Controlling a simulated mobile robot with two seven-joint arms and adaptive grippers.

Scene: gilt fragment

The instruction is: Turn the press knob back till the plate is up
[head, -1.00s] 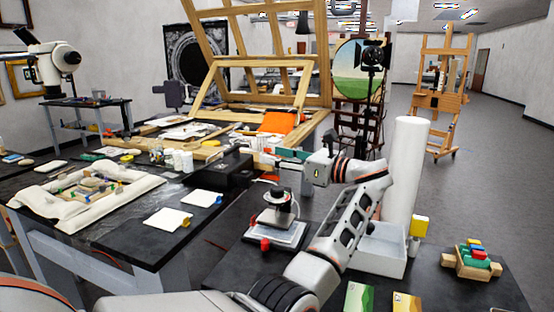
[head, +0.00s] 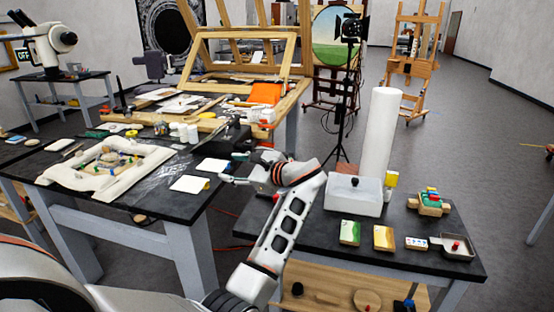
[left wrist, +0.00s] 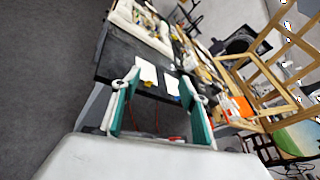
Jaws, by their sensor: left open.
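My left gripper (head: 232,168) is open and empty in the head view, over the gap between the two black tables. In the left wrist view its two teal-padded fingers (left wrist: 160,82) stand wide apart with nothing between them. The press is not clearly visible now; my left arm covers the part of the right table where it stood in the earlier view. Only a small red bit (head: 276,197) shows at the arm's edge, and I cannot tell whether it belongs to the press. The plate's height cannot be seen. My right gripper is not in view.
The right table holds a white box (head: 340,200), a tall white roll (head: 381,135), green (head: 350,233) and yellow (head: 384,238) cards, and a wooden block rack (head: 428,205). The left table holds a padded white frame (head: 75,175) and white cards (head: 190,184). A lamp stand (head: 347,110) rises behind.

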